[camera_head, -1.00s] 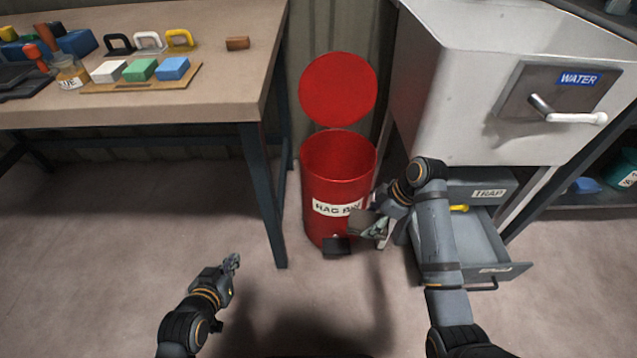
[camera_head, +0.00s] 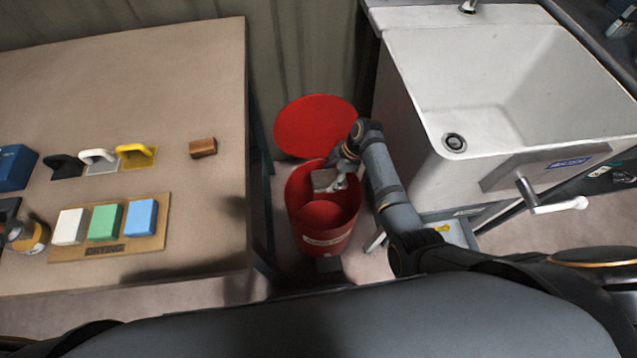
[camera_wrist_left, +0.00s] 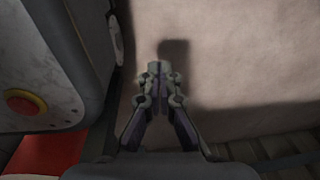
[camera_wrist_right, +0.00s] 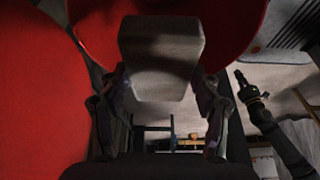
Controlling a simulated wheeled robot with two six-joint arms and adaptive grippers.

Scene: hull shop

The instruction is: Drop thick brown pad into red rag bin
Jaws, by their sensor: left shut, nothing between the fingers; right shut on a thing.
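The red rag bin (camera_head: 325,235) stands on the floor between the bench and the sink, its round red lid (camera_head: 312,122) tipped up behind it. My right gripper (camera_head: 341,180) is shut on the thick pad (camera_head: 322,181), which looks grey-brown. In the head view the pad shows against the bin's open mouth; its exact height over the rim is hard to tell. In the right wrist view the pad (camera_wrist_right: 160,55) sits between the fingers, with red surfaces around it. My left gripper (camera_wrist_left: 158,75) is shut and empty over bare floor; it is outside the head view.
The bench (camera_head: 180,85) at left carries a wooden block (camera_head: 203,148), handled floats (camera_head: 137,155) and a board with coloured blocks (camera_head: 105,225). The white sink (camera_head: 410,110) stands close right of the bin.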

